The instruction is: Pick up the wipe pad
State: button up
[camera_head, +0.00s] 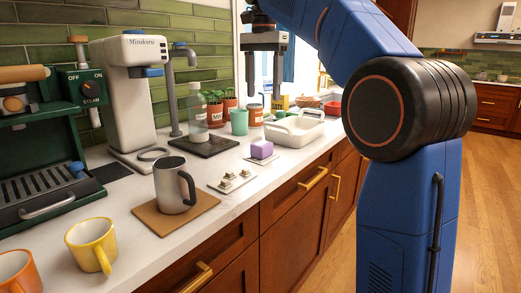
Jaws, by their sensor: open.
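A small purple block (262,148), the thing that looks most like the wipe pad, lies on the white counter with a pale piece around its base. It is in front of the white dish tub, toward the counter's front edge. My gripper (265,94) points down with its two dark fingers apart and nothing between them. It is above and behind the purple block in the picture, clear of it. My blue arm reaches in from the upper right.
A white tub (292,130), green cup (239,122), jar (254,115) and clear bottle (197,125) stand nearby. A white plate with knobs (233,181) and a grey mug (173,186) on a brown mat are nearer. Bare counter surrounds the block's left side.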

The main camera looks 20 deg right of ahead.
send_near(262, 143)
notch_tip(262, 143, down, 10)
jog(key=shift+f, duration=0.15)
dwell(0.7)
jog(key=c, duration=1.1)
